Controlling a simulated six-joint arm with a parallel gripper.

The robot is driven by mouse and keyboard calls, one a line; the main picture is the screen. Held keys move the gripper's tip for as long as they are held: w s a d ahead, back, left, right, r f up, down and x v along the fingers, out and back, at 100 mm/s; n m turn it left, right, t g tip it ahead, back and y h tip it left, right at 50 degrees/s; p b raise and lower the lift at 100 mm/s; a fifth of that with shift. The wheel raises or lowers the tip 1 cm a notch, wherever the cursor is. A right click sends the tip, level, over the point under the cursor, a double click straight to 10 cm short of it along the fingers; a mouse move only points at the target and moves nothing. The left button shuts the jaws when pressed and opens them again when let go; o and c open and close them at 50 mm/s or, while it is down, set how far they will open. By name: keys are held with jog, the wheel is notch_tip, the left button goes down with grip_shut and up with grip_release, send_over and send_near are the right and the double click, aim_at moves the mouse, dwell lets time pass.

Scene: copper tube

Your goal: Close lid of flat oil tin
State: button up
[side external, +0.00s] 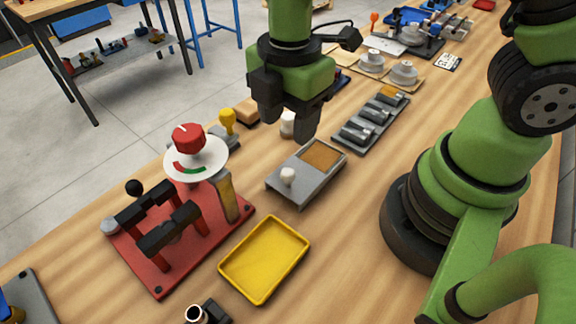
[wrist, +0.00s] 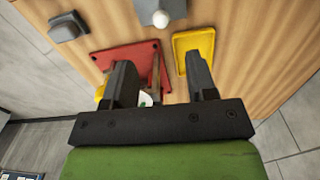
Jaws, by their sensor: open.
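The flat oil tin (side external: 322,156) is a low grey box lying on the wooden table in the side view. Its grey lid (side external: 272,185) covers the near part and carries a white knob (side external: 288,175). The far part is uncovered and shows a brown inside. In the wrist view the knob (wrist: 160,18) and a little of the grey lid (wrist: 148,8) show at the top edge; the rest is out of frame. My gripper (side external: 287,122) is open and empty, raised above the table near the tin, apart from it. Its two fingers (wrist: 160,72) also show in the wrist view.
A red fixture (side external: 158,275) with a dial stands left of the tin. A yellow tray (side external: 232,262) lies in front. A grey rack (side external: 345,148) of cylinders is to the right. A white cylinder (side external: 287,130) stands behind my fingers. Bare wood lies between tin and tray.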

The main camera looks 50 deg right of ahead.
aim_at(288, 170)
jog(key=shift+a+f, duration=0.1)
jog(key=shift+f, duration=0.65)
notch_tip(288, 170, down, 9)
jog(key=shift+c, duration=0.5)
